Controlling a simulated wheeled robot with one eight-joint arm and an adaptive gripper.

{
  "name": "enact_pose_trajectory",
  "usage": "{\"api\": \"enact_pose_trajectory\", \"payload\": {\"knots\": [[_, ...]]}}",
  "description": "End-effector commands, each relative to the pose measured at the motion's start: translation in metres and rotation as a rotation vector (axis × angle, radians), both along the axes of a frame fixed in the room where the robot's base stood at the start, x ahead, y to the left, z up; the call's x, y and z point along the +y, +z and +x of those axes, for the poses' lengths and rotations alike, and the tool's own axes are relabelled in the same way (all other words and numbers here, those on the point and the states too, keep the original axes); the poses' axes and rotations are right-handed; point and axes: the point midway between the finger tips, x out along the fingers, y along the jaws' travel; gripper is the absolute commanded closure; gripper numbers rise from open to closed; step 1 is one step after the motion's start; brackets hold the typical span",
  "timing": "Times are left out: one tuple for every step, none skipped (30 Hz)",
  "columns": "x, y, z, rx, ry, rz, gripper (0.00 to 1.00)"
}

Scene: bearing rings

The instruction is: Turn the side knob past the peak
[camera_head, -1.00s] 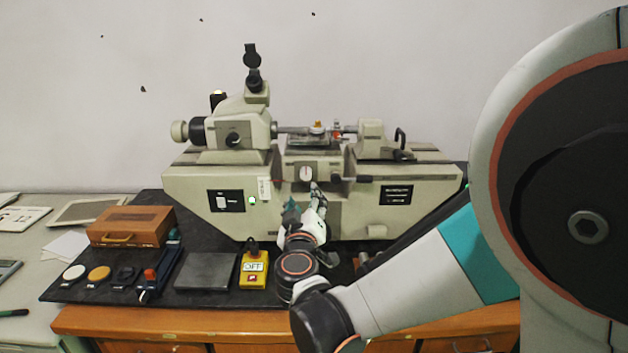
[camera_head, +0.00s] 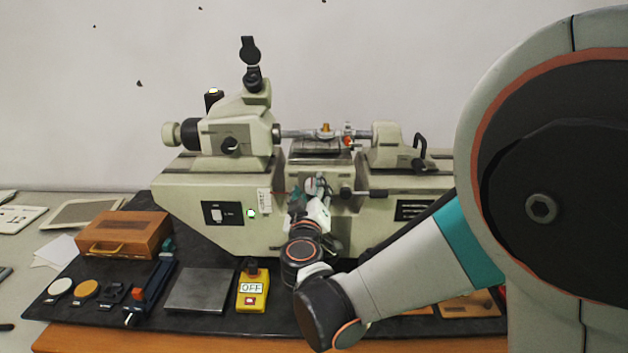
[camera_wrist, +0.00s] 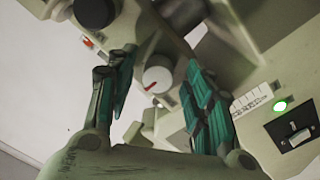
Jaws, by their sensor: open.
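A pale round knob with a red mark (camera_wrist: 157,80) is on the front of the beige measuring machine (camera_head: 190,200). In the wrist view it lies between the two teal fingers of my gripper (camera_wrist: 158,76). The gripper is open, and a gap shows on each side of the knob. Contact cannot be made out. In the head view, my gripper (camera_head: 311,190) is in front of the machine's middle and partly hides the knob. A larger pale knob with a dark collar (camera_head: 172,134) sticks out at the machine's left end.
A black lever (camera_head: 368,193) juts out right of my gripper. A switch panel (camera_head: 222,213) with a lit green lamp is to the left. A yellow OFF box (camera_head: 252,290), a grey plate (camera_head: 198,291) and a wooden case (camera_head: 124,234) are on the dark mat in front.

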Motion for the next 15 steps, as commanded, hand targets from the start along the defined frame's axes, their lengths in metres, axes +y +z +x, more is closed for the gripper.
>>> {"api": "enact_pose_trajectory", "payload": {"knots": [[0.0007,0.0001,0.0001,0.000,0.001,0.000,0.53],[0.0009,0.0001,0.0003,0.000,0.001,0.000,0.53],[0.0010,0.0001,0.0004,0.000,0.001,0.000,0.53],[0.0011,0.0000,0.0004,0.000,0.001,0.000,0.53],[0.0011,0.0000,0.0004,0.000,0.001,0.000,0.53],[0.0010,-0.0001,0.0004,0.000,0.001,0.000,0.53],[0.0010,-0.0001,0.0004,0.000,0.001,0.000,0.53],[0.0009,0.0000,0.0005,0.000,0.001,0.000,0.53],[0.0009,0.0000,0.0005,0.000,0.001,0.000,0.53],[0.0009,0.0000,0.0005,0.000,0.001,0.000,0.53],[0.0009,-0.0001,0.0005,0.000,0.001,0.000,0.59],[0.0009,-0.0001,0.0005,0.000,0.001,0.000,0.68],[0.0009,-0.0001,0.0005,0.000,0.001,0.000,0.75],[0.0008,-0.0001,0.0005,0.000,0.001,0.000,0.82],[0.0008,-0.0001,0.0005,0.000,0.001,0.000,0.91]]}}
